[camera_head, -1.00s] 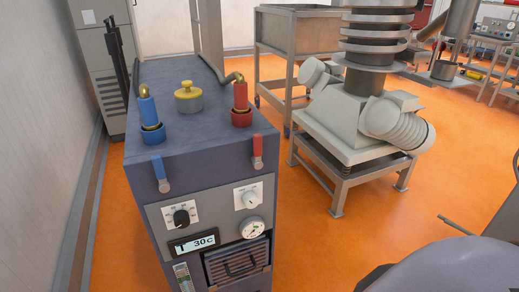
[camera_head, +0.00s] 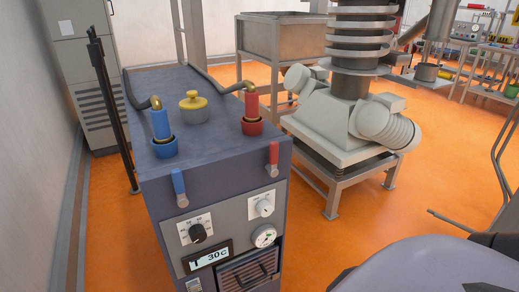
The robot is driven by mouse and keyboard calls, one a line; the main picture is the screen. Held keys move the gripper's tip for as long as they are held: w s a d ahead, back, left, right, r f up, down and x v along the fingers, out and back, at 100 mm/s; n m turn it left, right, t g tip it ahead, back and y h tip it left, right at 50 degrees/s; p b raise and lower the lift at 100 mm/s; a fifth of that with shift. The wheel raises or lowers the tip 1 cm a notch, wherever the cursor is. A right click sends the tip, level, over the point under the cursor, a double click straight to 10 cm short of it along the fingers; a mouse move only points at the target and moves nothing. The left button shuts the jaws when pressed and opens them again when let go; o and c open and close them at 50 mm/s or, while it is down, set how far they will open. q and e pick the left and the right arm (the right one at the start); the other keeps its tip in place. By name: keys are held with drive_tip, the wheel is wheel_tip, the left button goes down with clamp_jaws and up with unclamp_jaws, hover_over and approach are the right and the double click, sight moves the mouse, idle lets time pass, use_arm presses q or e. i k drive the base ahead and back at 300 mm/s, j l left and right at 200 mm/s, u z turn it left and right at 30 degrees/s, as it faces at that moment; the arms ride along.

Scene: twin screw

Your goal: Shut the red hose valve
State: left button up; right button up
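The red hose valve (camera_head: 273,158) is a small red lever handle on the upper front edge of a blue-grey unit (camera_head: 215,168). The handle stands roughly upright and its lower end is metal. Above it on the unit's top is the red hose fitting (camera_head: 251,108), joined to a dark hose. A matching blue valve handle (camera_head: 179,186) is at the left of the same front edge, below the blue hose fitting (camera_head: 161,126). Neither gripper shows in this view.
The unit's front has knobs, a gauge (camera_head: 263,236) and a display (camera_head: 209,257) reading 30c. A yellow-knobbed cap (camera_head: 194,104) sits on its top. A machine on a metal stand (camera_head: 338,175) is to the right, with orange floor between. A grey cabinet (camera_head: 84,70) stands behind left.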

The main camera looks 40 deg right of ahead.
sight(271, 167)
drive_tip(key=j+z, duration=0.15)
drive_tip(key=z, duration=0.3)
drive_tip(key=i+j+z, duration=0.1)
drive_tip(key=z, duration=0.3)
